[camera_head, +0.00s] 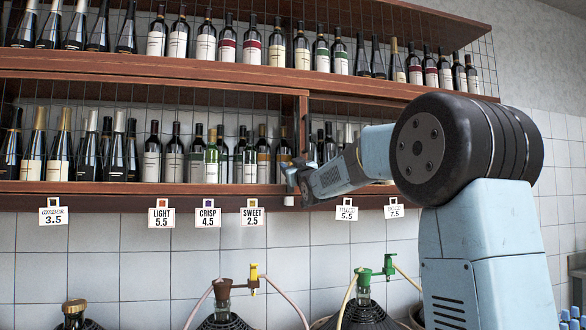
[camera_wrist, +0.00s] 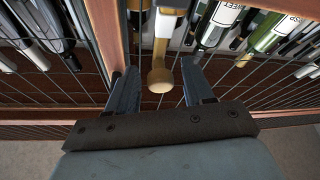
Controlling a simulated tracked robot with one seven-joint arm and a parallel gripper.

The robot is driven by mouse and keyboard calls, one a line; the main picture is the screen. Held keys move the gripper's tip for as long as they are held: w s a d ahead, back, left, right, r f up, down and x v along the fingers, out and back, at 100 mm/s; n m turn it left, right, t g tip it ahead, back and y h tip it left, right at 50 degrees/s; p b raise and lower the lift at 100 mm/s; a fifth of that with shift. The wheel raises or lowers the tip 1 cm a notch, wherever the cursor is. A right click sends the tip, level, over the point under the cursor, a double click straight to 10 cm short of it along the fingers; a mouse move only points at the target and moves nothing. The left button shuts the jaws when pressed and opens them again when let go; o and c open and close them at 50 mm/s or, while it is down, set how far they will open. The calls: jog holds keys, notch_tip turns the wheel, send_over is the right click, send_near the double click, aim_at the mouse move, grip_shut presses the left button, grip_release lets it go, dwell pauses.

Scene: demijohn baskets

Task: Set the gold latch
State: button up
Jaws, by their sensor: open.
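My gripper (camera_head: 291,183) is up at the lower shelf, beside the wooden divider, far from the taps below. In the wrist view my gripper (camera_wrist: 153,92) is open. A gold-capped bottle neck (camera_wrist: 160,78) shows between its fingers, and nothing is clamped; I cannot tell how deep the neck sits between them. No part is plainly marked as a latch. A yellow-gold tap piece (camera_head: 254,275) sits on the brown tap (camera_head: 222,288) of a dark demijohn (camera_head: 222,322), low in the head view. The wrist view does not show it.
Price tags (camera_head: 252,217) hang below the lower shelf edge (camera_head: 130,188). A green tap (camera_head: 364,277) tops another demijohn (camera_head: 362,318) at right. Hoses (camera_head: 288,302) loop between the vessels. Tiled wall shows between shelf and taps.

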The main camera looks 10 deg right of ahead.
jog(key=shift+s, duration=0.1)
jog(key=v, duration=1.3)
jog(key=shift+s+f, duration=0.3)
jog(key=s+f+m+g+h, duration=0.1)
jog(key=s+f+m+g, duration=0.1)
jog(key=s+f+g, duration=0.6)
jog(key=s+a+f+m+g+h, duration=0.1)
jog(key=s+f+m+g, duration=0.2)
jog(key=s+f, duration=1.9)
jog(key=s+g, duration=0.5)
jog(key=s, duration=0.1)
jog(key=shift+f+h, duration=0.35)
jog(key=shift+h, duration=0.05)
jog(key=shift+w+a, duration=0.1)
